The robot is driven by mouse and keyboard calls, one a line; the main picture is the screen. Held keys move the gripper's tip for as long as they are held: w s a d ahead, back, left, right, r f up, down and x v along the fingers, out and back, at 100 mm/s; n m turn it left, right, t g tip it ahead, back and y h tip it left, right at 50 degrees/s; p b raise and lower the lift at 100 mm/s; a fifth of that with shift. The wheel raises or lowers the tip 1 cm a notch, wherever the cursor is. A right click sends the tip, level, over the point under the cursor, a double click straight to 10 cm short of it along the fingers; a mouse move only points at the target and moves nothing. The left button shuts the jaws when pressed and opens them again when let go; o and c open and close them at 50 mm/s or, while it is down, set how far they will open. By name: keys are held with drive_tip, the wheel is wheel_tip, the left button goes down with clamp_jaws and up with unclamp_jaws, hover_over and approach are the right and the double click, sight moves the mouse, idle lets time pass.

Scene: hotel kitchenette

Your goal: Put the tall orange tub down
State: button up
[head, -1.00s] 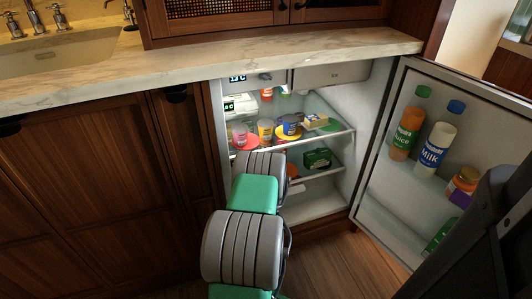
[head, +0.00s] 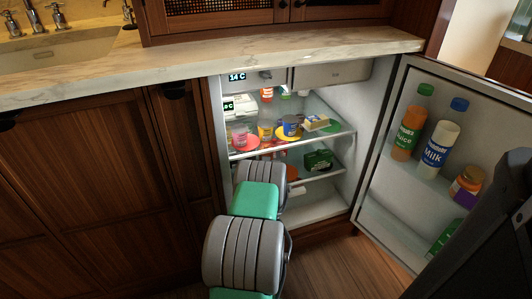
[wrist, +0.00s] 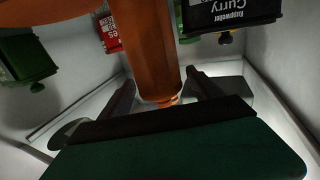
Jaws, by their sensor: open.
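The tall orange tub (wrist: 152,50) fills the upper middle of the wrist view, with its lower end between the two dark fingers of my gripper (wrist: 163,92). The fingers stand apart, one on each side of the tub, and look open. I cannot tell whether either finger touches it. In the head view my gripper is hidden behind my own arm, inside the fridge at the lower shelf. A small orange patch (head: 292,172) shows beside my arm there; I cannot tell whether it is the tub.
The fridge's upper shelf (head: 343,132) holds several pots and packs. A green box (head: 318,160) stands on the lower shelf. A dark Curry pack (wrist: 228,12) is close to the tub on the right. The open door (head: 385,190) holds bottles and jars.

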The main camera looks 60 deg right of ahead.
drive_tip(key=shift+r, duration=0.15)
drive_tip(key=shift+s+a+p, duration=0.15)
drive_tip(key=shift+a+p, duration=0.1)
drive_tip(key=shift+p, duration=0.2)
drive_tip(key=p+v, duration=0.1)
drive_tip(key=v, duration=1)
drive_tip(key=shift+a+p, duration=0.2)
drive_tip(key=shift+p, duration=0.15)
